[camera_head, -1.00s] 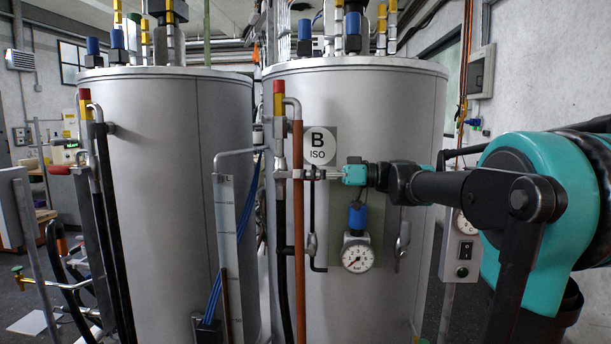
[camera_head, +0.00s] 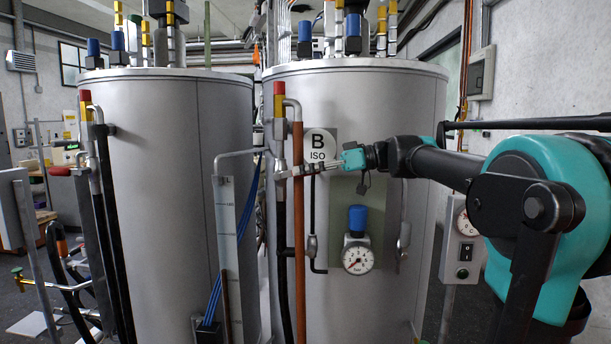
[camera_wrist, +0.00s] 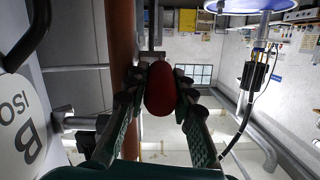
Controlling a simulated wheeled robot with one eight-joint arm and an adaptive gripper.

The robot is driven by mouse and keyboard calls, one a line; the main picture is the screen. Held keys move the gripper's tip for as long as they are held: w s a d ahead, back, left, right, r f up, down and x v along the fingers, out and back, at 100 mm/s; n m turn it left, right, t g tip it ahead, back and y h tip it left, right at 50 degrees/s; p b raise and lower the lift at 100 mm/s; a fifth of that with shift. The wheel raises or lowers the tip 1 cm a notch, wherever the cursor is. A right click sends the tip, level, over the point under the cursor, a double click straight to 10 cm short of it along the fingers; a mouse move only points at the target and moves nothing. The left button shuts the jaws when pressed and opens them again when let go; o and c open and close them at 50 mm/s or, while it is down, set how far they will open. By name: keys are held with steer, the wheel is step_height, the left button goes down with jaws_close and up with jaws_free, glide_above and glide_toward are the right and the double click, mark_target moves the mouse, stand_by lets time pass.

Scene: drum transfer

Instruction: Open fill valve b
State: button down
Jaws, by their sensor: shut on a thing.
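Tank B (camera_head: 410,120) is the grey drum on the right, with a round "B ISO" sign (camera_head: 318,146). The sign also shows at the left of the wrist view (camera_wrist: 22,125). Fill valve b (camera_head: 280,160) sits on the vertical pipe at the tank's left front. Its red handle (camera_wrist: 160,90) shows in the wrist view, between my fingers. My gripper (camera_head: 286,174) reaches in from the right, its fingers sloping down to the left at the valve. It is shut on the red handle, which it hides in the head view.
An orange-brown pipe (camera_head: 298,230) runs right beside the valve. A pressure gauge (camera_head: 357,258) with a blue cap is below my wrist. Another grey tank (camera_head: 165,200) stands at left, with a red handle (camera_head: 58,171) on its side. A control box (camera_head: 463,240) stands at right.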

steer(key=r+h, duration=0.1)
steer(key=h, duration=0.1)
steer(key=a+r+h, duration=0.1)
steer(key=r+h, duration=0.1)
steer(key=shift+a+h, duration=0.2)
steer(key=shift+h, duration=0.1)
steer(key=a+r+h, duration=0.1)
steer(key=h, duration=0.1)
steer(key=shift+a+h, duration=0.15)
steer(key=shift+h, duration=0.15)
steer(key=h, duration=0.1)
steer(key=a+r+h, duration=0.1)
steer(key=shift+a+h, duration=0.3)
steer(key=shift+h, duration=0.1)
steer(key=h, duration=0.1)
steer(key=a+h, duration=0.1)
steer(key=shift+w+a+r+h, duration=0.1)
steer(key=shift+a+r+h, duration=0.15)
steer(key=shift+h, duration=0.05)
steer(key=shift+a+r+g+h, duration=0.15)
steer(key=shift+a+h, duration=0.3)
steer(key=shift+h, duration=0.25)
steer(key=shift+a+f+g+h, duration=0.15)
steer(key=shift+a+h, duration=0.25)
steer(key=shift+h, duration=0.3)
steer(key=shift+a, duration=0.1)
steer(key=c, duration=1.3)
jaws_free()
steer(key=shift+o, duration=0.2)
steer(key=shift+r, duration=0.1)
